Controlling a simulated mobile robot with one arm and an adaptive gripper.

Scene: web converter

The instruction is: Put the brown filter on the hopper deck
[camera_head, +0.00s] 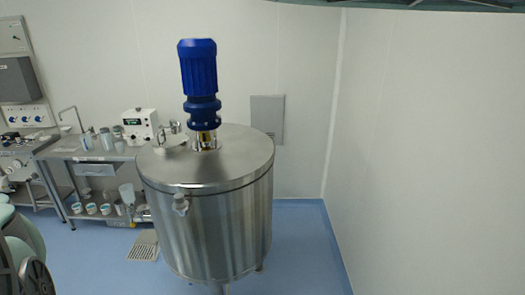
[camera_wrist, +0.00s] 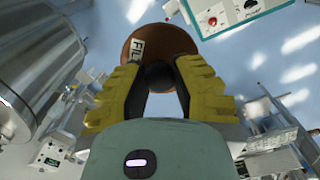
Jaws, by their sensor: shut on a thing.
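The brown filter (camera_wrist: 160,36) is a round brown piece with a white label reading "FIL"; part of it is hidden behind the fingers. My gripper (camera_wrist: 157,72) has yellow fingers on either side of it in the wrist view and is shut on it. The filter is held up, clear of any surface that I can see. I cannot pick out the hopper deck for certain in either view. The head view does not show my gripper or the filter.
A large steel tank (camera_head: 215,220) with a blue motor (camera_head: 198,70) on its lid stands in the middle of the head view. A steel bench (camera_head: 95,155) with lab items is left of it. Blue floor (camera_head: 300,250) is free right of the tank, up to white walls.

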